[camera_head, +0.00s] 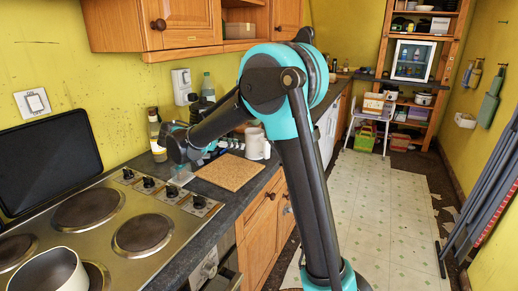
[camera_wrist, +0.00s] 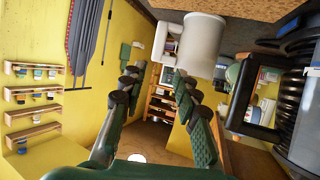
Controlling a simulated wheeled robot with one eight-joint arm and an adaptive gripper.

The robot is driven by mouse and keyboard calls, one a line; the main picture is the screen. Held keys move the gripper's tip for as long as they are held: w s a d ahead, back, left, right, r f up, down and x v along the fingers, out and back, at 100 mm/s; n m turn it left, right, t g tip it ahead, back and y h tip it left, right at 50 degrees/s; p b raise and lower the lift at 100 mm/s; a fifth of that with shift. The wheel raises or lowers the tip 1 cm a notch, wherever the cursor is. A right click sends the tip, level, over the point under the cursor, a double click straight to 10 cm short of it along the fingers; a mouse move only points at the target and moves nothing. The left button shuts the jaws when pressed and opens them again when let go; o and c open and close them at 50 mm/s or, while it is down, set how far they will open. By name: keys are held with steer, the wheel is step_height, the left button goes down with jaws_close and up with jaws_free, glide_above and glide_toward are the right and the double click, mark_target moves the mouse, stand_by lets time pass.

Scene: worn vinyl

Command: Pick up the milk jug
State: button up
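A white cylindrical jug (camera_head: 254,143) stands on the dark worktop just behind the cork board. I take it to be the milk jug. In the wrist view, which looks upside down, the large white jug (camera_wrist: 201,45) hangs from the top edge, up and right of centre. My gripper (camera_wrist: 156,78) is open, with its dark green fingers spread apart and nothing held between them. The jug lies beyond the fingertips, nearer the right finger in that view. In the head view my gripper (camera_head: 226,147) is low over the worktop, left of the jug, partly hard to make out.
The cork board (camera_head: 230,172) lies on the worktop below my gripper. The hob (camera_head: 105,225) with a white pot (camera_head: 48,272) is at the left. A bottle (camera_head: 156,135) stands by the wall. Another white object (camera_wrist: 166,42) shows behind the jug. The tiled floor is open.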

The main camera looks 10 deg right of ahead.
mark_target(264, 148)
steer(key=x, duration=1.7)
steer(key=shift+f, duration=0.1)
steer(key=shift+c, duration=0.5)
jaws_close()
